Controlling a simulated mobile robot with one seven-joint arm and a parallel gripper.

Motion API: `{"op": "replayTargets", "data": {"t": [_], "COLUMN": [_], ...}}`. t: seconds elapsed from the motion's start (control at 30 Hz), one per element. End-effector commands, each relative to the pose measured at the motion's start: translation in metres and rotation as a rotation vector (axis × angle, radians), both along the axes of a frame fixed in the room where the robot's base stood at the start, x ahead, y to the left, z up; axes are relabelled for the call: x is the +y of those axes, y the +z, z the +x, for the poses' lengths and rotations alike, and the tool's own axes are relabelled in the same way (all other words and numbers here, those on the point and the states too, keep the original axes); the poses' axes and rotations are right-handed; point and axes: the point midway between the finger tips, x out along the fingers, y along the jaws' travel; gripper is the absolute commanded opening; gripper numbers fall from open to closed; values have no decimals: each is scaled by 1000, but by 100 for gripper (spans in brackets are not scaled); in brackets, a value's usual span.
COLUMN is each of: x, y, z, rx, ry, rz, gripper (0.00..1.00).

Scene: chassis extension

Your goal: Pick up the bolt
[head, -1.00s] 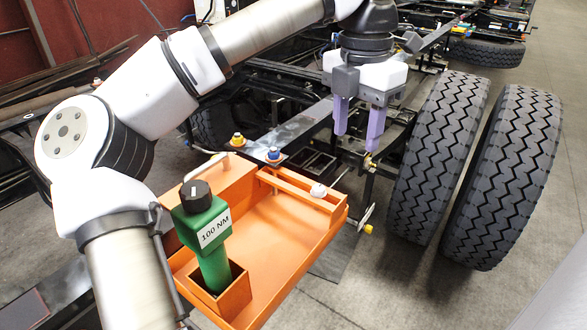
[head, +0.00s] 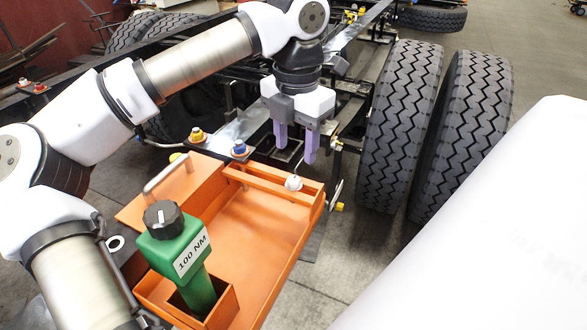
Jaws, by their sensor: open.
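My gripper (head: 296,152) hangs with its two purple fingers pointing down, open and with nothing seen between them. It is just above and behind a small white-headed bolt (head: 293,183) at the back right of the orange tray (head: 262,235). The bolt sits in the tray's narrow slotted section, with its shank hidden or too small to make out. A yellow-topped bolt (head: 197,134) and a blue-topped bolt (head: 239,148) stand on the dark chassis rail to the left of the gripper.
A green tool marked 100 NM (head: 180,242) stands in a square holder at the tray's front left. A metal handle (head: 167,174) rises at the tray's left. Two large tyres (head: 396,130) stand right of the gripper. Chassis rails lie behind.

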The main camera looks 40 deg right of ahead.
Motion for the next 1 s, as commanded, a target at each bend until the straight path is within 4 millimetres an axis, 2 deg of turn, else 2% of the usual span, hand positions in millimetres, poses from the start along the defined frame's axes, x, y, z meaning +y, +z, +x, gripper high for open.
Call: {"op": "replayTargets", "data": {"t": [0.4,0.67,0.77,1.0], "x": [9,9,9,9], "y": [-48,-53,-52,-52], "z": [-6,-6,-6,-6], "rx": [1,0,0,0], "ry": [-1,-1,-1,-1], "rz": [1,0,0,0], "gripper": [48,48,38,6]}}
